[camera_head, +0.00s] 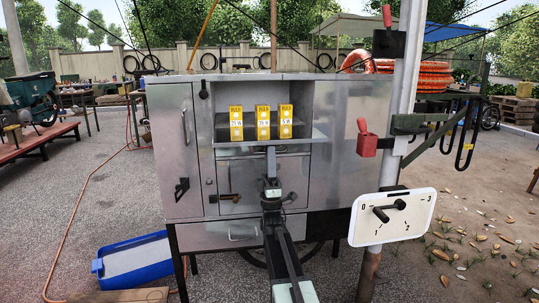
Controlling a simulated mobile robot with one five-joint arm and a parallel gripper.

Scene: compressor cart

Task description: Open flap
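The grey metal compressor cart (180,140) stands straight ahead. An open compartment in its upper middle shows its inside. A flat metal ledge (235,140) juts out along the compartment's lower edge; I cannot tell for sure whether it is the flap, folded down. My arm reaches up from the bottom middle, and my gripper (271,152) is in front of the ledge's middle. Its fingers are too small and end-on to tell whether they are open or touch the ledge.
Several yellow boxes (263,122) stand in the compartment. A post with a white dial plate (420,215) and a red-handled switch (367,140) stands close on the right. A blue tray (135,262) lies on the ground at left. An orange hose (82,195) crosses the gravel.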

